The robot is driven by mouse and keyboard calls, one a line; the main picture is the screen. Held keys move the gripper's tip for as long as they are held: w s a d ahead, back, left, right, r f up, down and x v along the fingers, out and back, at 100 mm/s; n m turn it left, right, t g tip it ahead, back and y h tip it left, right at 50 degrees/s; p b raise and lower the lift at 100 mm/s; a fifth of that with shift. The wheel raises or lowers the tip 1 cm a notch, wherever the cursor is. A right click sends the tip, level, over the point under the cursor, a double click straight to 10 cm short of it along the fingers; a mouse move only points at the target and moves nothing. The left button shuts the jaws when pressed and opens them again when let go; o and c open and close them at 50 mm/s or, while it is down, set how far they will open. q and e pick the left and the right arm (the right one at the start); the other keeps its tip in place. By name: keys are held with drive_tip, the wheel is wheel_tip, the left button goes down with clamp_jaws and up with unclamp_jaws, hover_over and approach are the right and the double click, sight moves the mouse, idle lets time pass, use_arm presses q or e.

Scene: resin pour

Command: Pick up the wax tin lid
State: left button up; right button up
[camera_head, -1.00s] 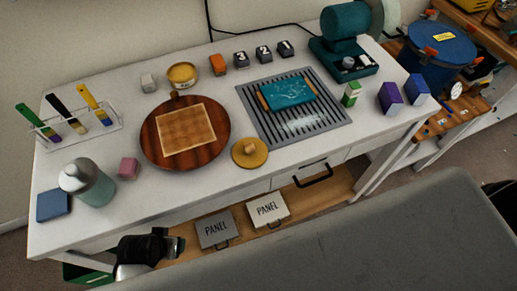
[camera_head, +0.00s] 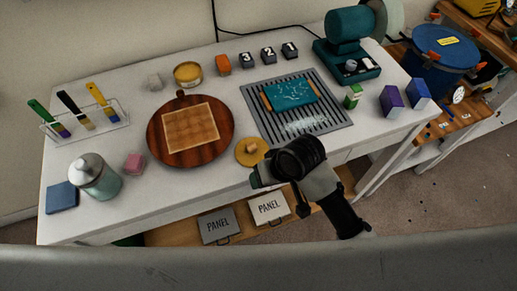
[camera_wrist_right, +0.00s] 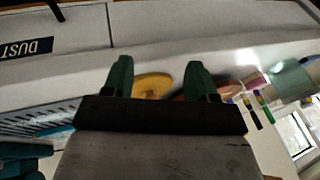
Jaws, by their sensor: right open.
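The wax tin lid is most likely the round yellow lid (camera_head: 247,153) with a small wooden knob. It lies on the white table near the front edge, between the round wooden board and the slotted grey tray. My right gripper (camera_head: 262,173) is just in front of the lid and hides part of its right side. In the right wrist view the right gripper (camera_wrist_right: 158,80) has its two green fingers apart, with nothing held. The yellow lid (camera_wrist_right: 153,88) shows beyond and between them. My left gripper is in neither view now.
The round wooden board (camera_head: 218,150) is left of the lid. The slotted grey tray (camera_head: 335,116) with a teal panel (camera_head: 290,94) is right of it. A yellow tin (camera_head: 187,75) stands behind the board.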

drive_tip(key=shift+n+g+h, duration=0.6)
drive_tip(key=shift+g+h, duration=0.1)
drive_tip(key=w+a+r, duration=0.4)
drive_tip(key=w+a, duration=0.1)
drive_tip(key=shift+r, duration=0.35)
drive_tip(key=w+r+h, duration=0.3)
drive_tip(key=w+r, duration=0.1)
drive_tip(key=m, duration=0.1)
hover_over(252, 146)
drive_tip(key=shift+h, duration=0.3)
wheel_tip(252, 146, down, 5)
drive_tip(key=shift+s+a+r+p, duration=0.15)
drive_tip(key=shift+r+p, duration=0.05)
drive_tip(key=shift+p, duration=0.25)
drive_tip(key=shift+f, duration=0.6)
drive_tip(key=f+p, duration=0.1)
drive_tip(key=f, duration=0.3)
drive_tip(key=shift+w+f, duration=0.2)
drive_tip(key=shift+c, duration=0.2)
drive_tip(key=c, duration=0.9)
